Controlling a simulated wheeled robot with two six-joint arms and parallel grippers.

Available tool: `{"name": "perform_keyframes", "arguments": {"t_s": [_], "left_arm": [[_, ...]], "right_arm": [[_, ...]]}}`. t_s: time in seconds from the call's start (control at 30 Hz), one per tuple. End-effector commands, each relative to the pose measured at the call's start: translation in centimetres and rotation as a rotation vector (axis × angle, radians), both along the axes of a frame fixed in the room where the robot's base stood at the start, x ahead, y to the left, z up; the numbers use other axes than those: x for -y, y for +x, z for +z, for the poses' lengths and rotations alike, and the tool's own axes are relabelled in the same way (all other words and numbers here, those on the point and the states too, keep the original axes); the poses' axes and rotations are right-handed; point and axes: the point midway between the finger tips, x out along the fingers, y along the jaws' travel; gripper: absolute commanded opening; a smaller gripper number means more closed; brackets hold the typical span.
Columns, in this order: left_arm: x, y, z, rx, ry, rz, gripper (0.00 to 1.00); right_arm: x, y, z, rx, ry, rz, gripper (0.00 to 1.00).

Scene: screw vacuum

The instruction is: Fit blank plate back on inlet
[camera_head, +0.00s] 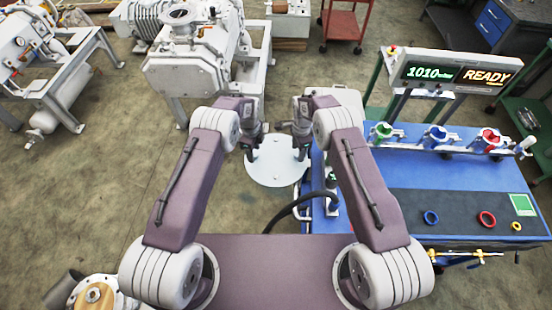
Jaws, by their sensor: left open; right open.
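A pale, round, flat disc (276,172) lies between and below my two grippers. It has a few small dark marks on it. I cannot tell whether it is the blank plate or the top of a stand. My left gripper (251,153) is open at the disc's left edge. My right gripper (302,153) is open at its right edge. The fingers are small here and contact with the disc cannot be made out. A grey-white pump (185,72) stands behind at the left, with a round flanged opening (181,17) on top that may be the inlet.
A blue bench (460,225) at the right holds coloured valves (436,136), rings on a dark mat (400,205) and a display (452,73) reading 1010 and READY. A black hose (290,205) curves beside the disc.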

Motion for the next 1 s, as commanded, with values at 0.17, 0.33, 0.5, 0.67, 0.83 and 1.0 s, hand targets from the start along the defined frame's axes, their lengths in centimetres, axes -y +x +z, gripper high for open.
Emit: {"name": "perform_keyframes", "arguments": {"t_s": [0.17, 0.33, 0.5, 0.67, 0.83, 1.0], "left_arm": [[0.00, -0.01, -1.34, 0.000, 0.000, 0.000, 0.50], [0.01, 0.02, -1.49, 0.001, 0.000, 0.000, 0.50], [0.01, 0.02, -1.48, 0.001, 0.000, 0.000, 0.39], [0.01, 0.02, -1.47, 0.001, 0.000, 0.000, 0.00], [0.01, 0.02, -1.46, 0.001, 0.000, 0.000, 0.00], [0.02, 0.01, -1.44, 0.001, 0.000, 0.000, 0.00]], "right_arm": [[0.00, 0.00, -1.31, 0.000, 0.000, 0.000, 0.50], [0.00, 0.00, -1.49, 0.000, 0.000, 0.000, 0.50], [0.00, 0.00, -1.47, 0.000, 0.000, 0.000, 0.39], [0.00, 0.00, -1.46, 0.000, 0.000, 0.000, 0.00], [0.00, 0.01, -1.45, 0.001, 0.000, 0.000, 0.00], [0.00, 0.02, -1.44, 0.001, 0.000, 0.000, 0.00]]}}
